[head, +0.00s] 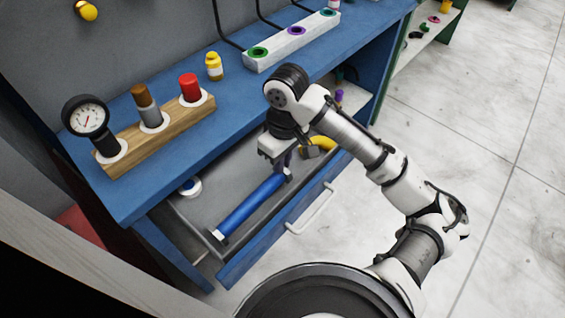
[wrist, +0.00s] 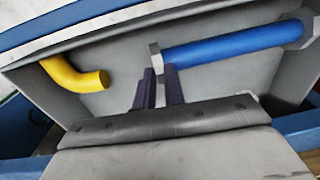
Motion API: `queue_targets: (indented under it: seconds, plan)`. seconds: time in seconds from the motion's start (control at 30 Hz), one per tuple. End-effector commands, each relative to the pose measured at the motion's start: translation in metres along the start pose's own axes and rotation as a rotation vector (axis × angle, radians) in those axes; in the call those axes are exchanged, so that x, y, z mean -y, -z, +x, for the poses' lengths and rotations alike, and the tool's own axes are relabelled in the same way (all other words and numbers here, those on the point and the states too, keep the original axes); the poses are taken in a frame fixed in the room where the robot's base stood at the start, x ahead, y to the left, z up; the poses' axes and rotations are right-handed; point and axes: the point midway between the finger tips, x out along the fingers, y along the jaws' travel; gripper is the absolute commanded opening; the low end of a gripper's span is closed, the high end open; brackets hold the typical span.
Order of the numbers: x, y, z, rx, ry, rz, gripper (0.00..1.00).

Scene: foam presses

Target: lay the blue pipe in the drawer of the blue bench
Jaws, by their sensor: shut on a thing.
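The blue pipe (head: 250,205), a straight tube with grey end collars, is within the open drawer (head: 215,170) of the blue bench (head: 140,195). It also shows in the wrist view (wrist: 225,46). My gripper (head: 286,165) reaches down into the drawer at the pipe's far end in the head view. In the wrist view its two dark fingers (wrist: 160,70) are shut on the grey collar at the pipe's end. Whether the pipe rests on the drawer floor or hangs just above it, I cannot tell. My wrist partly hides the drawer's back.
A curved yellow pipe (wrist: 75,75) lies in the drawer beside my fingers. A white roll (head: 190,187) is at its left. On the bench top stand a wooden block (head: 150,140) with a gauge (head: 87,118), a yellow bottle (head: 214,66) and a white rack (head: 290,42).

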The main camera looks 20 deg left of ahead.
Motion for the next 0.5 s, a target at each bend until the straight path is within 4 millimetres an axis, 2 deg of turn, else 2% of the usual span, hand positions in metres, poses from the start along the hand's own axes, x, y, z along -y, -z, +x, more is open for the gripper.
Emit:
queue_targets:
  seconds: [0.1, 0.3, 0.33, 0.5]
  plan:
    - [0.0003, 0.0002, 0.0107, 0.000, 0.001, 0.000, 0.00]
    - [-0.0002, 0.0002, 0.0115, 0.000, -0.001, -0.001, 0.00]
    - [-0.0002, 0.0002, 0.0120, 0.001, -0.001, -0.001, 0.12]
    - [-0.0002, 0.0002, 0.0118, 0.001, -0.001, -0.001, 0.32]
